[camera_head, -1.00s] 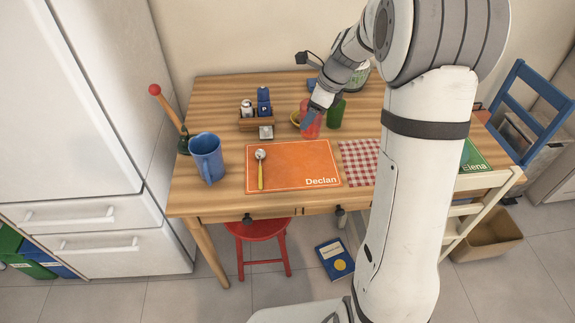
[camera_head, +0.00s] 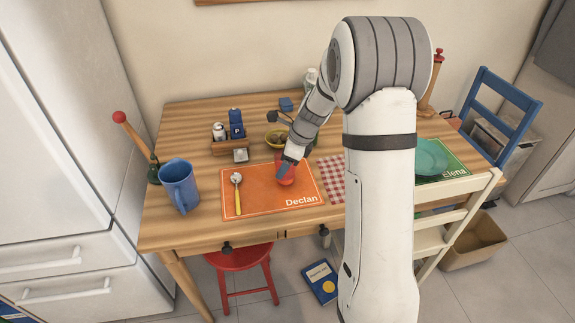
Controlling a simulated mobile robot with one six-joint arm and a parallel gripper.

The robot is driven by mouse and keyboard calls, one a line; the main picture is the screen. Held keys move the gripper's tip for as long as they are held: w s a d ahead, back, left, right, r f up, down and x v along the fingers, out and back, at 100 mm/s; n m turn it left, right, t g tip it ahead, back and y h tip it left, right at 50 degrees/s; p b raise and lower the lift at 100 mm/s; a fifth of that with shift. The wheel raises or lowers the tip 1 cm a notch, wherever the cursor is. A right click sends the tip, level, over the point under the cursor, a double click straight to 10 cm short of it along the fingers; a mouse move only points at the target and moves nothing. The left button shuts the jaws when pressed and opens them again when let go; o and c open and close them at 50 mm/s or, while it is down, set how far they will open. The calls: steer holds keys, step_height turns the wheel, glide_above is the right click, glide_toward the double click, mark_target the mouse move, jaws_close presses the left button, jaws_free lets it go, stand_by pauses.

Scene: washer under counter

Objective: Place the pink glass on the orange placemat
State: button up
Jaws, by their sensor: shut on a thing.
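The pink glass (camera_head: 287,176) is at the right part of the orange placemat (camera_head: 262,200), which is marked "Declan". My gripper (camera_head: 287,163) is shut on the glass from above and behind. The glass looks upright, and its base appears over or on the mat near the top right corner. I cannot tell whether the base touches the mat. A spoon with a yellow handle (camera_head: 238,194) lies on the left part of the mat.
A blue pitcher (camera_head: 180,186) stands left of the mat. A red checkered cloth (camera_head: 331,180) lies right of the mat. A green mat (camera_head: 455,169) carries a teal plate (camera_head: 431,157).

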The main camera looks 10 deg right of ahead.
steer(key=shift+f, duration=0.4)
steer(key=shift+r, duration=0.1)
steer(key=o, duration=1.1)
